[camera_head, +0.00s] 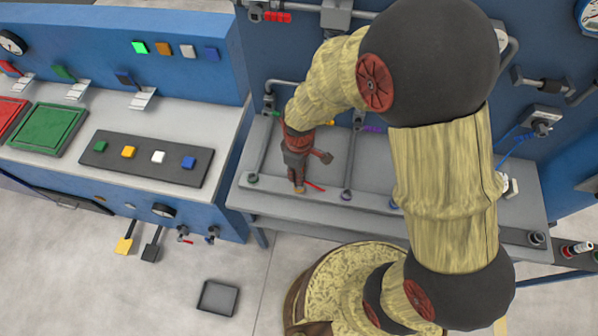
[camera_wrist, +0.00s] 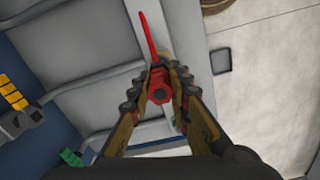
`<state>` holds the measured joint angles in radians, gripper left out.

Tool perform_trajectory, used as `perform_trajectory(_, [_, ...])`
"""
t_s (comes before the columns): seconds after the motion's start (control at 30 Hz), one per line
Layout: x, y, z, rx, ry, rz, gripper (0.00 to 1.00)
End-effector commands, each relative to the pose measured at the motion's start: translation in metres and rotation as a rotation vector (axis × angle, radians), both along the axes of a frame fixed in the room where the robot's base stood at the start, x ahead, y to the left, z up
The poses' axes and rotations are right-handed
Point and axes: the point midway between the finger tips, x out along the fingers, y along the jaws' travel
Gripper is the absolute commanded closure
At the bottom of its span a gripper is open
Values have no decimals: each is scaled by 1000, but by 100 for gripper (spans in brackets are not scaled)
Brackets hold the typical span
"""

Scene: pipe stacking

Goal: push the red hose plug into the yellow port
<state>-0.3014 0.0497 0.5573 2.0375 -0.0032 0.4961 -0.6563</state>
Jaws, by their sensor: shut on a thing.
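My gripper (camera_head: 298,184) is low over the front rail of the grey bench, pointing down. In the wrist view its two fingers (camera_wrist: 160,80) are shut on the red hose plug (camera_wrist: 159,94), a red hex-shaped piece between the tips. A thin red hose (camera_wrist: 147,36) runs away from it. In the head view a short red length of hose (camera_head: 315,186) sticks out right of the fingertips. A small yellow-orange spot, perhaps the yellow port (camera_head: 299,190), shows right at the fingertips on the rail. I cannot tell whether the plug is touching it or inside it.
Other ports line the same rail, one greenish (camera_head: 252,179) to the left and one purple (camera_head: 347,195) to the right, with grey pipes behind. A button console (camera_head: 146,160) stands left. A dark tray (camera_head: 217,298) lies on the floor. My arm hides the bench's right part.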

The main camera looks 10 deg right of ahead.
Motion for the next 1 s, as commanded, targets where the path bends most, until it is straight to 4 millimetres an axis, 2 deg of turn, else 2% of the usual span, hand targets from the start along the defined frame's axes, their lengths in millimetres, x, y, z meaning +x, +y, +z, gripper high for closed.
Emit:
perform_trajectory(0.6, [0,0,-13,0,0,0,100])
perform_trajectory(1.0, [0,0,-13,0,0,0,100])
